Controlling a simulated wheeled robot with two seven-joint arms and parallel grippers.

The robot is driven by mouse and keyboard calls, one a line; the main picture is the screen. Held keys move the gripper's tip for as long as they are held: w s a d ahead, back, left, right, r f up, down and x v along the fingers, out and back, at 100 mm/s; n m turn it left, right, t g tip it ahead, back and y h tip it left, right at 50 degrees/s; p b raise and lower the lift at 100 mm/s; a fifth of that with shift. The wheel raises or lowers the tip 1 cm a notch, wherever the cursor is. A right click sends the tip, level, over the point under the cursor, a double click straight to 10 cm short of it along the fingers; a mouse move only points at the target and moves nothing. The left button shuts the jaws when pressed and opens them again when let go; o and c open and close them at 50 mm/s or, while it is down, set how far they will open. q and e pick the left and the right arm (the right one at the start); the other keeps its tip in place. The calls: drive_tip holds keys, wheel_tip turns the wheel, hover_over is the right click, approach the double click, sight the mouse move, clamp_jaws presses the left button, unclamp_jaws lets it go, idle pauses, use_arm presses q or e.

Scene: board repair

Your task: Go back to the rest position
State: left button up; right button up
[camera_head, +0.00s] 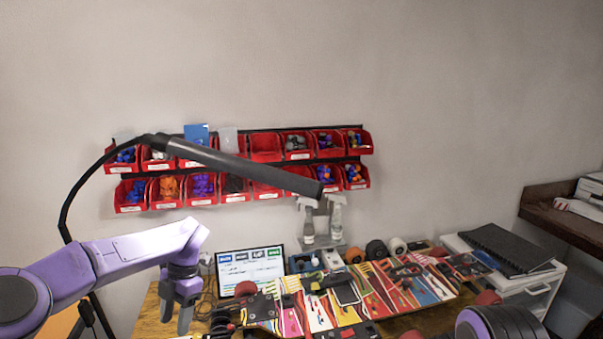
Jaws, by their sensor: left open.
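My left gripper (175,314) hangs fingers down over the left end of the wooden workbench (150,325). Its jaws are open, with nothing visible between them. The purple left arm reaches in from the left edge. A purple part of my right arm shows at the bottom right; the right gripper is not in view. Several colourful skateboard decks (375,295) lie side by side on the bench, to the right of the left gripper.
A lit screen (250,268) stands right of the left gripper. A dark lamp bar (235,165) crosses above, before red wall bins (130,196). Spray bottles (308,228) stand behind the decks. A white drawer unit (535,285) is at right.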

use_arm(q)
drive_tip(key=a+f+m+t+y+b, duration=0.3)
drive_tip(key=f+m+t+y, duration=0.4)
drive_tip(key=f, duration=0.6)
drive_tip(key=s+f+m+t, duration=0.1)
drive_tip(key=s+f+m, duration=0.1)
drive_tip(key=f, duration=0.1)
drive_tip(key=s+d+f+m+t+b, duration=0.1)
drive_tip(key=s+f+m, duration=0.1)
drive_tip(key=f, duration=0.1)
drive_tip(key=s+d+f+m+t+h+b, duration=0.1)
drive_tip(key=s+f+m, duration=0.1)
drive_tip(key=f, duration=0.1)
drive_tip(key=shift+s+d+f, duration=0.1)
drive_tip(key=shift+d+f, duration=0.05)
drive_tip(key=shift+f, duration=0.25)
drive_tip(key=s+f+m+g+h+b, duration=0.1)
drive_tip(key=s+f+m+b, duration=0.3)
drive_tip(key=s+f, duration=0.4)
drive_tip(key=s+f+m+g+h+b, duration=0.2)
drive_tip(key=s+f+m, duration=0.4)
drive_tip(key=s, duration=1.5)
drive_tip(key=shift+a+f+h+b, duration=0.3)
drive_tip(key=shift+f+h+b, duration=0.6)
drive_tip(key=shift+b, duration=0.2)
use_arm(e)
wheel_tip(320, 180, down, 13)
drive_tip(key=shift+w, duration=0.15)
